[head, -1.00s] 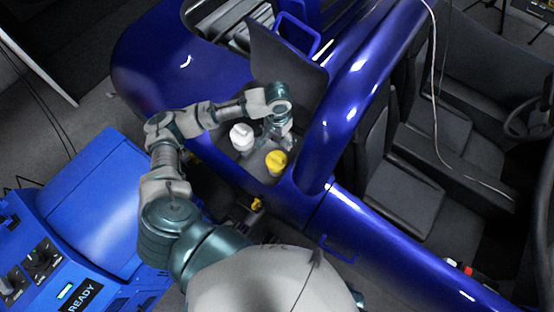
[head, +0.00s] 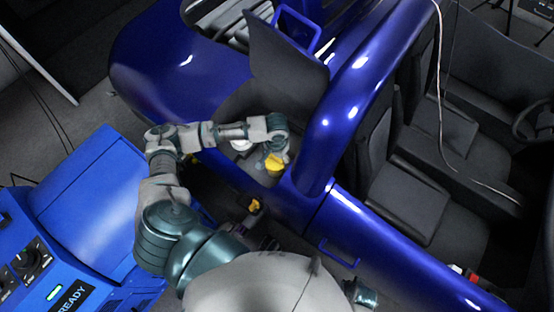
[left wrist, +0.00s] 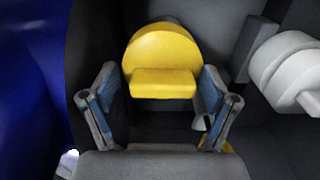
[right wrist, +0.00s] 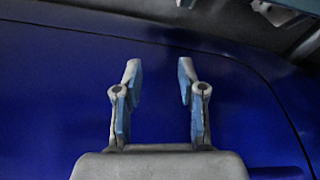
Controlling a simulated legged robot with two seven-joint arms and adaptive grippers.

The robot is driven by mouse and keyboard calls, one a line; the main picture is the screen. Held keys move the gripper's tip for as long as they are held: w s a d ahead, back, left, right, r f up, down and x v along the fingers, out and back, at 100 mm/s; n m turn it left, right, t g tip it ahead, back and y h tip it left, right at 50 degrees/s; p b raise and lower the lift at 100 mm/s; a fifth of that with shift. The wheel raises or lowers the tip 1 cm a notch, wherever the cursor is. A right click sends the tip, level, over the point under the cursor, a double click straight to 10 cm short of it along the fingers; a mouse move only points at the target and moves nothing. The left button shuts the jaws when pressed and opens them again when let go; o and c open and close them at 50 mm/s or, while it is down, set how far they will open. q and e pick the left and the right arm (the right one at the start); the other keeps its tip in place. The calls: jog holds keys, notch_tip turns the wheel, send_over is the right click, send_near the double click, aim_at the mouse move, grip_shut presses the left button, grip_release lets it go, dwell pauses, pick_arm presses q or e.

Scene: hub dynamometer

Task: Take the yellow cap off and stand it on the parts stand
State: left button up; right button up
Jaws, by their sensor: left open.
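The yellow cap (head: 274,164) sits in a dark recess of the blue vehicle body. My left gripper (head: 280,155) is directly above the cap and partly covers it. In the left wrist view the yellow cap (left wrist: 160,58) has a round top and a raised grip bar. It lies beyond and between the open left fingers (left wrist: 160,80), with visible gaps on both sides. My right gripper (right wrist: 158,68) is open and empty, facing a blue panel. I cannot make out the parts stand for certain.
A white cap (head: 241,145) stands beside the yellow one, partly behind my left arm; it also shows in the left wrist view (left wrist: 290,70). A dark raised flap (head: 285,70) and a thick blue tube (head: 345,105) border the recess. A small yellow piece (head: 254,206) is lower down.

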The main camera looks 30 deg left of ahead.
pick_arm(q)
jog(key=shift+a, duration=0.25)
jog(key=c, duration=0.8)
